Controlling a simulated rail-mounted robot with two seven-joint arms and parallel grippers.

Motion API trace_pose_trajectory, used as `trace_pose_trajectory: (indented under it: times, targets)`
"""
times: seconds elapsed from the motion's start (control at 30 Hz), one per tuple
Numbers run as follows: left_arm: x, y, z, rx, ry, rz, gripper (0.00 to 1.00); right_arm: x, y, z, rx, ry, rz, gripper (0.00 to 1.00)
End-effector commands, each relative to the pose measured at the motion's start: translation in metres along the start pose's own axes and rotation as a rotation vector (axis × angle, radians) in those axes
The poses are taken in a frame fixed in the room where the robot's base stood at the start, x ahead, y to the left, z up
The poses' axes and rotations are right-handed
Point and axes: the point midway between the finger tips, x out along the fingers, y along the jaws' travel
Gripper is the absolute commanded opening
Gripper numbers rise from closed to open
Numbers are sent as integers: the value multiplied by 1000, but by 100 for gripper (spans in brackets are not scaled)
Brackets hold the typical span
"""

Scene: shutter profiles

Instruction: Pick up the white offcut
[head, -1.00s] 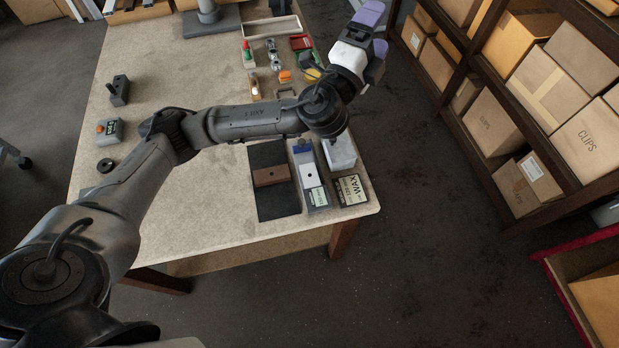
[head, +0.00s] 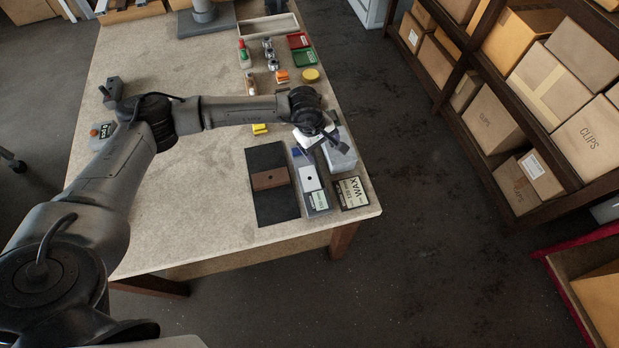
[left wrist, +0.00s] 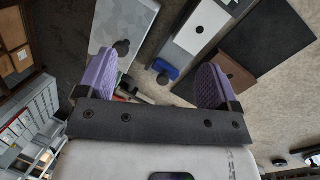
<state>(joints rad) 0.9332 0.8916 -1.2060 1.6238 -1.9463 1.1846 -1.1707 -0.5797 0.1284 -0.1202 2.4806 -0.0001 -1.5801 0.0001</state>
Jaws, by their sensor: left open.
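The white offcut (head: 310,178) is a small pale block with a dark hole. It lies on a narrow grey holder (head: 317,200) near the table's front right corner. It also shows at the top of the left wrist view (left wrist: 201,28). My left gripper (left wrist: 155,82) is open and empty, its two purple fingers apart. The offcut lies beyond the fingertips, ahead of the right-hand finger in that view, and is not between them. In the head view the gripper is mostly hidden under my wrist, just behind the offcut. My right gripper is not in view.
A brown block (head: 270,179) lies on a dark mat (head: 273,211) left of the holder. A mottled grey block (head: 341,159) and a WAX box (head: 351,192) stand to its right. A blue piece (left wrist: 165,69) sits at the holder's end.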

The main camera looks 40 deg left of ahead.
Motion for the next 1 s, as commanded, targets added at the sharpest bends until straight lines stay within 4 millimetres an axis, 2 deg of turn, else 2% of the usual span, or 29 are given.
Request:
trace_pose_trajectory:
  times: [0.1,0.2,0.37,0.8,1.0]
  targets:
    - [-2,-22,-13,126,74,-141,86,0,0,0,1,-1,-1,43]
    - [-5,-35,-18,219,92,-233,86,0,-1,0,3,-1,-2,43]
    - [-2,-38,-19,306,84,-252,86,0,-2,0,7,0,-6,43]
    - [63,-53,-26,319,80,-251,86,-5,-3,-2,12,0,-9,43]
    - [76,-56,-28,321,80,-249,86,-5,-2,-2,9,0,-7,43]
